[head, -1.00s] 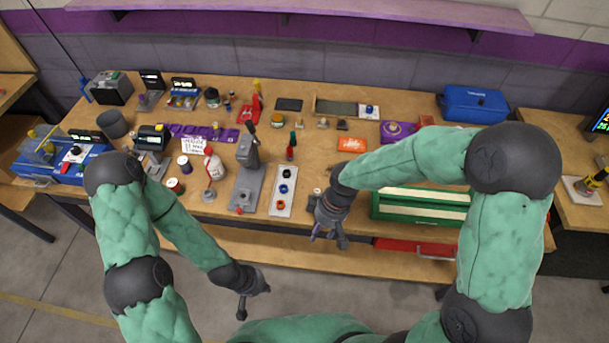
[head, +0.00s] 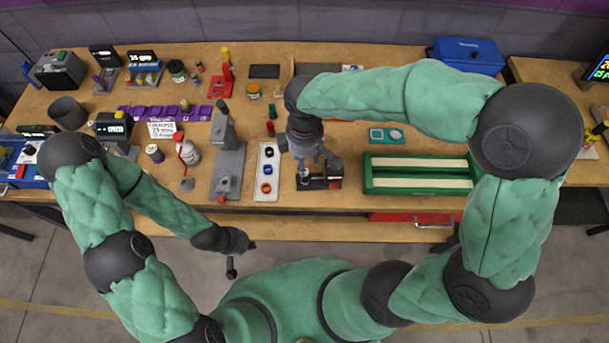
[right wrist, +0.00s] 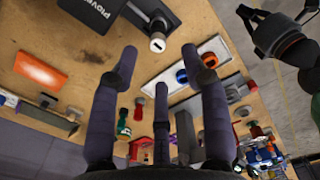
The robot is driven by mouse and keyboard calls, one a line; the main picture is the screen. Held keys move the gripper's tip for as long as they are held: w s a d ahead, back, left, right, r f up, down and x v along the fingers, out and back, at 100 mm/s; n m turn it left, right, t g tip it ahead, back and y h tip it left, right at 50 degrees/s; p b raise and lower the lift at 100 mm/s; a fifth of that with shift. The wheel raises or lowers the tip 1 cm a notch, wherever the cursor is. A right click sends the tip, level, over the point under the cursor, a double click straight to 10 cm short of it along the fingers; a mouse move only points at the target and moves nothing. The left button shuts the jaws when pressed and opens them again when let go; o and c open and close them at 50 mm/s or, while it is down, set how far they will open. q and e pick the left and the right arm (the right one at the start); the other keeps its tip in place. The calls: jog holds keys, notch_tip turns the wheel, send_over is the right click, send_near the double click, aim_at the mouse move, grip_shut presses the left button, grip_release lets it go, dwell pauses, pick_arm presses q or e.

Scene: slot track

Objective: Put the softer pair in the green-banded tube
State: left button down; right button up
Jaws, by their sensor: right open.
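My right gripper (head: 312,162) is over the table, between the white tray and the green track, above a small black device (head: 320,182). In the right wrist view its fingers (right wrist: 160,85) are spread and empty. The device (right wrist: 100,15) there has a pale upright cylinder (right wrist: 158,43) at its edge. My left gripper (head: 232,265) hangs off the table's front; its fingers are too small to read. I cannot identify a green-banded tube or the softer pair.
The green track (head: 415,182) with pale strips lies right. A grey lever press (head: 228,165) and a white bottle (head: 187,152) stand left. A blue case (head: 468,55) is at back right.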

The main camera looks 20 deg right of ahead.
jog(key=shift+w+f+b, duration=0.15)
jog(key=shift+f+b, duration=1)
jog(key=shift+f, duration=1.6)
jog(key=shift+r, duration=0.1)
grip_shut()
